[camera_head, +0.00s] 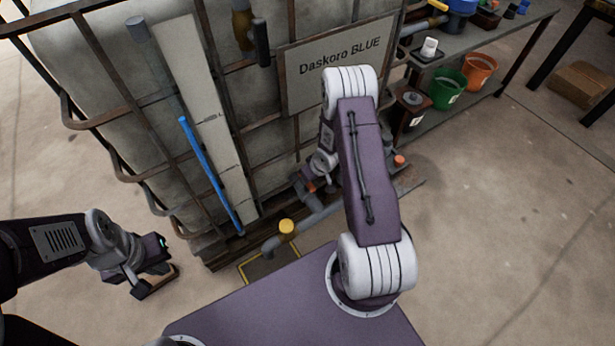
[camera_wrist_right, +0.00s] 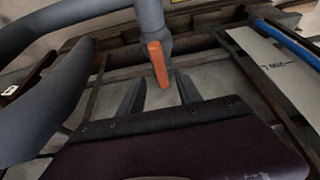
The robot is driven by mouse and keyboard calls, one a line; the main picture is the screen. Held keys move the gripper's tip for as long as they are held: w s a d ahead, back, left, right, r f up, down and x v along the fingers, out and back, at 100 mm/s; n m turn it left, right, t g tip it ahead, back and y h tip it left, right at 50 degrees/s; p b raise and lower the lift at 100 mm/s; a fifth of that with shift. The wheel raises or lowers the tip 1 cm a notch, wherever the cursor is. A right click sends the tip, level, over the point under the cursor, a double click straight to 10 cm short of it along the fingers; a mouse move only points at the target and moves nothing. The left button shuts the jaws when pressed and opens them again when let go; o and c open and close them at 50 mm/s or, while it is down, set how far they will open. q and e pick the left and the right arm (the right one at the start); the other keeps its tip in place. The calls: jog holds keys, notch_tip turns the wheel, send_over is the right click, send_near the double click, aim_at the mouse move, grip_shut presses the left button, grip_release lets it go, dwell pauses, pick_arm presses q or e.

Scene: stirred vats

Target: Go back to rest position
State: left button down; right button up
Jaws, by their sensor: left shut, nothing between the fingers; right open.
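My left gripper (camera_head: 157,282) hangs at the lower left of the head view, beside the caged vat and above the floor. Its fingers are shut with nothing visible in them. My right arm (camera_head: 368,175) rises from my purple base and bends toward the vat's lower front. Its gripper is mostly hidden behind the arm links in the head view. In the right wrist view my right gripper (camera_wrist_right: 159,92) shows two dark fingers apart. An orange handle (camera_wrist_right: 157,62) on a grey pipe appears between and beyond the fingertips. I cannot tell whether they touch it.
The caged vat (camera_head: 262,130) with a "Daskoro BLUE" sign (camera_head: 341,62) stands close in front. A blue rod (camera_head: 210,172) leans on the cage. A shelf holds green (camera_head: 446,88) and orange (camera_head: 478,72) buckets.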

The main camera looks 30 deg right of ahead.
jog(key=shift+v, duration=1.4)
jog(key=shift+r, duration=0.1)
jog(key=s+a+r+m+g+p, duration=0.1)
jog(key=s+a+r+g, duration=0.1)
jog(key=s+a+r, duration=0.55)
jog(key=s+a+r+g+p, duration=0.1)
jog(key=s+a+r, duration=0.3)
jog(key=s+r, duration=0.6)
notch_tip(320, 180, up, 17)
jog(key=w+p, duration=0.2)
jog(key=p, duration=1.3)
jog(key=shift+d, duration=0.15)
